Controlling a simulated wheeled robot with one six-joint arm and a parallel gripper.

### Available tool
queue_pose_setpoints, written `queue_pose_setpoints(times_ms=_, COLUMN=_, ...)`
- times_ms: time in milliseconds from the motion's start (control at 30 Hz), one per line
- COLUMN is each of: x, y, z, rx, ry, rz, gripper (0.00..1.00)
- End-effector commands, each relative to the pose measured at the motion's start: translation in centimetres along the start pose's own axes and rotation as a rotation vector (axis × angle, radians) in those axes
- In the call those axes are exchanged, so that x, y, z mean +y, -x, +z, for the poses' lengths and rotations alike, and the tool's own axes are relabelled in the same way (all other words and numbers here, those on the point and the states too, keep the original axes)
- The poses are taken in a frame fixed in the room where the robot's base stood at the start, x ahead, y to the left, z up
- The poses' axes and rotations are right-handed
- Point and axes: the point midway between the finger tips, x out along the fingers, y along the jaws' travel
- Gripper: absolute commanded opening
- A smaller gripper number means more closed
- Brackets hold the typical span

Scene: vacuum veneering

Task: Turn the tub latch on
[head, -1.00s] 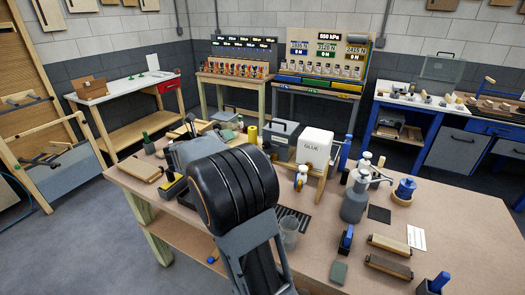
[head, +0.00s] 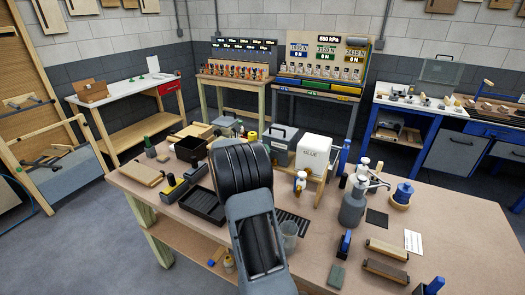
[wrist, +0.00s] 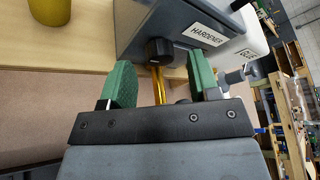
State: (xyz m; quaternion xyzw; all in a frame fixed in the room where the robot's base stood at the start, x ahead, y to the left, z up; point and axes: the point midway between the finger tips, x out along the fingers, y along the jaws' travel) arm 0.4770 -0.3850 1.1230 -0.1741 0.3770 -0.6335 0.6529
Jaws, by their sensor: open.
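A grey tub labelled HARDENER (wrist: 195,32) fills the top of the wrist view, and it stands at the back of the bench in the head view (head: 285,138). A black round knob (wrist: 159,50) sits on its lower front, with a thin yellow-amber piece (wrist: 158,85) below it. I cannot tell whether this knob is the latch, or its setting. My gripper (wrist: 160,68) is open, with green finger pads on either side of the knob; contact is not clear. In the head view my arm hides the gripper. A white GLUE tub (head: 318,151) stands right of the hardener.
A yellow cylinder (wrist: 49,10) is left of the hardener.

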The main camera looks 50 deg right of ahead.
Motion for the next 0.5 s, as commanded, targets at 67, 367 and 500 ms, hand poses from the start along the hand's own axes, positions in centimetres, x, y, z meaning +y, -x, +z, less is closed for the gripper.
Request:
queue_pose_setpoints(times_ms=67, x=-0.1, y=-0.7, z=0.1, rx=0.001, ry=0.001, rz=-0.002, gripper=0.56)
queue_pose_setpoints(times_ms=367, x=0.0, y=-1.6, z=0.0, rx=0.000, ry=0.001, rz=0.001, gripper=0.56)
queue_pose_setpoints(times_ms=500, x=0.0, y=-1.6, z=0.0, rx=-0.001, ry=0.001, rz=0.000, gripper=0.56)
